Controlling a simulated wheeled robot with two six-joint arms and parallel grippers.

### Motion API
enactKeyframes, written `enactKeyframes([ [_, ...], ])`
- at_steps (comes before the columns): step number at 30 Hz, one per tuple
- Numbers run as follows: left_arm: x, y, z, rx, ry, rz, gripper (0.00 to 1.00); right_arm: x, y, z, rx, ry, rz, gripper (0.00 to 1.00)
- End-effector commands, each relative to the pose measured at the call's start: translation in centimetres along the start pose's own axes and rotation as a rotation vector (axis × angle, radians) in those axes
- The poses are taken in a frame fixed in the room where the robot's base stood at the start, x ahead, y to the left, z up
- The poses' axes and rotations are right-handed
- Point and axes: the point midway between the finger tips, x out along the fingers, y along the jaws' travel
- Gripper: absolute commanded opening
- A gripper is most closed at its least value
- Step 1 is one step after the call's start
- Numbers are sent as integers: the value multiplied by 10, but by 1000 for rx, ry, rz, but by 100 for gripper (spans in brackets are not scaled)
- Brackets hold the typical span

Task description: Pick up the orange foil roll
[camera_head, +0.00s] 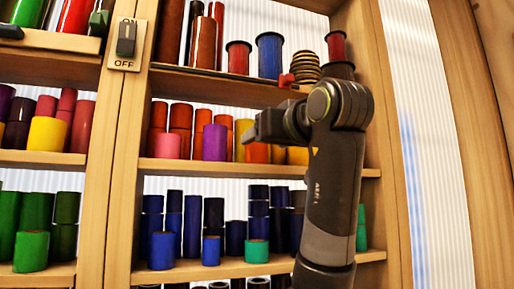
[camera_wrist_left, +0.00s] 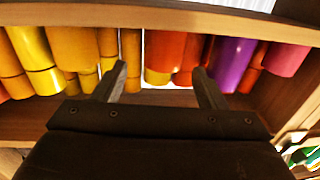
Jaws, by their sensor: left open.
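An orange roll (camera_wrist_left: 163,52) stands beside a red-orange roll (camera_wrist_left: 190,55) in the left wrist view, where the shelf appears upside down. My left gripper (camera_wrist_left: 162,82) is open, its two fingers spread apart and pointing at these rolls, with nothing between them that I can see held. In the head view the gripper end of this arm is in front of the middle shelf, and an orange roll (camera_head: 257,153) shows just below it. Part of this row is hidden behind the arm. My right gripper is not in view.
A purple roll (camera_head: 215,142), a pink roll (camera_head: 167,146) and a yellow roll (camera_head: 243,132) stand close by on the middle shelf (camera_head: 190,168). A wooden upright (camera_head: 120,165) divides the bays. Blue and green rolls fill the shelf below.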

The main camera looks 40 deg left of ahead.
Motion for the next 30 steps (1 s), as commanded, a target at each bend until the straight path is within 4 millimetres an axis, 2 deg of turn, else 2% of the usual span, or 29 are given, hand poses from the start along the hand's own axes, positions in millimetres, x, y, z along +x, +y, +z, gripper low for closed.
enactKeyframes([
  [3,14,-3,-4,2,-1,-5,65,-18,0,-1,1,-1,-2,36],
  [9,37,-5,-2,2,-1,-4,65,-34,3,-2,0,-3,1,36],
  [14,45,-4,0,2,0,-1,65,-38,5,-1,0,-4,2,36],
  [21,46,-4,2,1,0,-1,65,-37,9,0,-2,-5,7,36],
  [30,46,-4,2,1,-1,-1,26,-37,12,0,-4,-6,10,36],
])
